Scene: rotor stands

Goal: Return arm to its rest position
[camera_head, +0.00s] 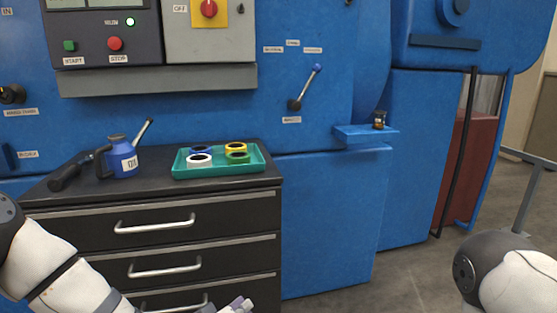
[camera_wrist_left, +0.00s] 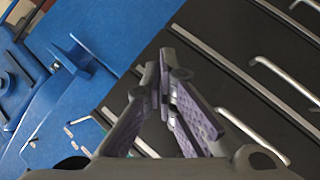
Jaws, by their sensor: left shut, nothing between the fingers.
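My left arm (camera_head: 55,268) comes in at the lower left of the head view, in front of the black drawer cabinet (camera_head: 70,232). My left gripper (camera_head: 238,306) shows only as a tip at the bottom edge there. In the left wrist view the left gripper (camera_wrist_left: 165,92) has its purple-padded fingers together and empty, with the drawer fronts behind. My right arm (camera_head: 510,275) shows at the lower right edge of the head view. Its gripper is out of view.
On the cabinet top are a green tray (camera_head: 222,174) with several coloured rings, a blue oil can (camera_head: 122,158) and a dark-handled tool (camera_head: 68,173). The blue machine (camera_head: 330,215) has a lever (camera_head: 305,87) and a small shelf (camera_head: 365,132). Floor (camera_head: 420,275) is clear at right.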

